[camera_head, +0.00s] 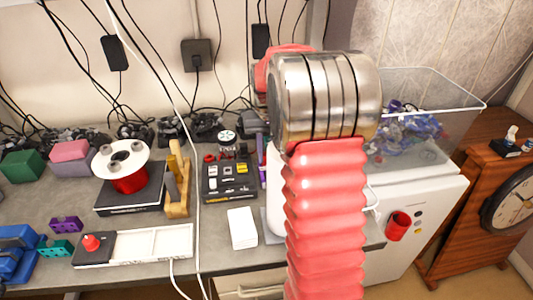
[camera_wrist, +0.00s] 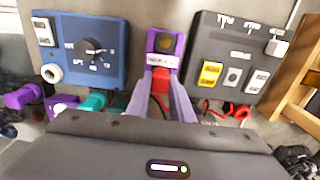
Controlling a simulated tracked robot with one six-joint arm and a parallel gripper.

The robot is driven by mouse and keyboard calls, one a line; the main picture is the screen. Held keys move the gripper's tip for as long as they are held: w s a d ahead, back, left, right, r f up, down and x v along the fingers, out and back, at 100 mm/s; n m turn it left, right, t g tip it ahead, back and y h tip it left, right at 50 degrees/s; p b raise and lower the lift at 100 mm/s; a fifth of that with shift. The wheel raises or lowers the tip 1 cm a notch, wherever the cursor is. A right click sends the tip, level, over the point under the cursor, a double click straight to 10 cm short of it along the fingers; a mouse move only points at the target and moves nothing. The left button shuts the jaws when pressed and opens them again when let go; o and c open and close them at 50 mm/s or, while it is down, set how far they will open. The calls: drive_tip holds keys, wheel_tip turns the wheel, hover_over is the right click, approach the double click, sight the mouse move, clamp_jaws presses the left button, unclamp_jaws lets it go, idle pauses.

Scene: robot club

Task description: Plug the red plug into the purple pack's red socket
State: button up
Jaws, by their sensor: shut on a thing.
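The purple pack (camera_wrist: 152,46) stands in the upper middle of the wrist view, with a dark round button and a white label on its face. My gripper (camera_wrist: 161,86) points at its near end, with two pale purple fingers closed on a small red piece that looks like the red plug (camera_wrist: 160,74). The red piece touches or nearly touches the pack. The red socket is hidden behind it, so I cannot tell how deep the plug sits. In the head view my arm hides the gripper, and only a purple sliver (camera_head: 262,173) shows beside it.
A blue box with a dial (camera_wrist: 88,45) stands left of the pack, and a black switch box (camera_wrist: 232,50) stands right. Purple (camera_wrist: 20,97) and teal (camera_wrist: 93,103) connectors and another red one (camera_wrist: 240,112) lie near. A white box (camera_head: 242,228) lies on the bench.

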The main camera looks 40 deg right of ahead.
drive_tip(key=o, duration=1.1)
drive_tip(key=shift+c, duration=0.2)
wheel_tip(320, 180, up, 14)
drive_tip(key=shift+f, duration=0.15)
idle(0.4)
